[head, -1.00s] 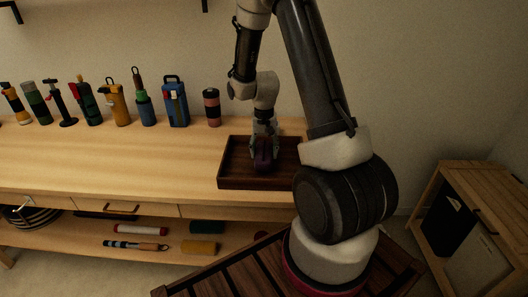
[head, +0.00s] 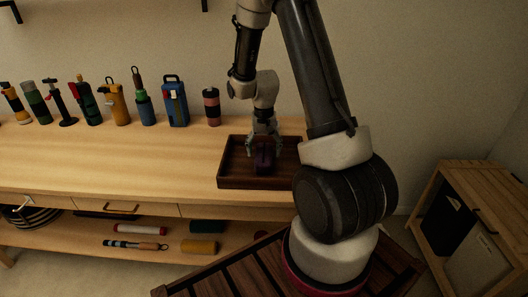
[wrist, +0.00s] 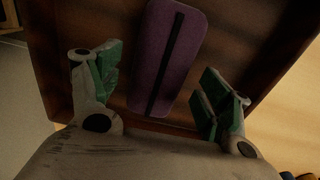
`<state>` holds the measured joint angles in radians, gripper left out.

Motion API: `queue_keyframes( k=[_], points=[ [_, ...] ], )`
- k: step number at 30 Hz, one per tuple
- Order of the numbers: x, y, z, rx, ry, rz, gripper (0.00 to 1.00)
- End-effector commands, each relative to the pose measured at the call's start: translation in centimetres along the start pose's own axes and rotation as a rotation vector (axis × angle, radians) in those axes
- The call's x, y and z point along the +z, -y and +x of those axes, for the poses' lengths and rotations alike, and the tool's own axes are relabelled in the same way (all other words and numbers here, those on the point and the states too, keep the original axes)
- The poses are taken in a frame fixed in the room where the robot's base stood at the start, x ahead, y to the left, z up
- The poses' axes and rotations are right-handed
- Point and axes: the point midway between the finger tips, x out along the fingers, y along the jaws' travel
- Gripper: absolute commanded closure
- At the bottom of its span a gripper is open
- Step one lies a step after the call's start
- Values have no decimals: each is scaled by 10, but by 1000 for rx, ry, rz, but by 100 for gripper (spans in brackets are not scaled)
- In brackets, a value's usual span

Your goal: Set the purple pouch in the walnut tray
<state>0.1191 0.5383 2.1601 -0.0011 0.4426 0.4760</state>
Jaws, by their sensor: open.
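The purple pouch (head: 263,160) with a dark stripe lies inside the walnut tray (head: 238,182) on the bench top. In the wrist view the pouch (wrist: 182,45) lies on the tray floor, with the tray's rim (wrist: 57,60) around it. My gripper (head: 264,146) is just above the pouch in the head view. In the wrist view its green-padded fingers (wrist: 158,92) are spread wide, one on each side of the pouch's near end, with gaps between pads and pouch. The gripper holds nothing.
Several bottles and tools, with a pink and black tumbler (head: 212,107) nearest the tray, stand along the back of the bench (head: 110,160). The bench top left of the tray is clear. A wooden cabinet (head: 470,225) stands at right.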

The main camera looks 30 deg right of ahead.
Motion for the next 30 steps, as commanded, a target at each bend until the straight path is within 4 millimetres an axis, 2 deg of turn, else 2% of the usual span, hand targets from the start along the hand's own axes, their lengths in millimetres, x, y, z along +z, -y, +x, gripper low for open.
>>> queue_keyframes(
  k=[12,20,23,25,30],
  points=[
    [0,0,-89,-2,-3,0,22],
    [4,0,-121,-6,-11,-15,22],
    [19,-3,-151,-20,-41,-60,22],
    [38,-8,-179,-36,-74,-112,22],
    [101,-30,-244,-72,-170,-273,22]
  ],
)
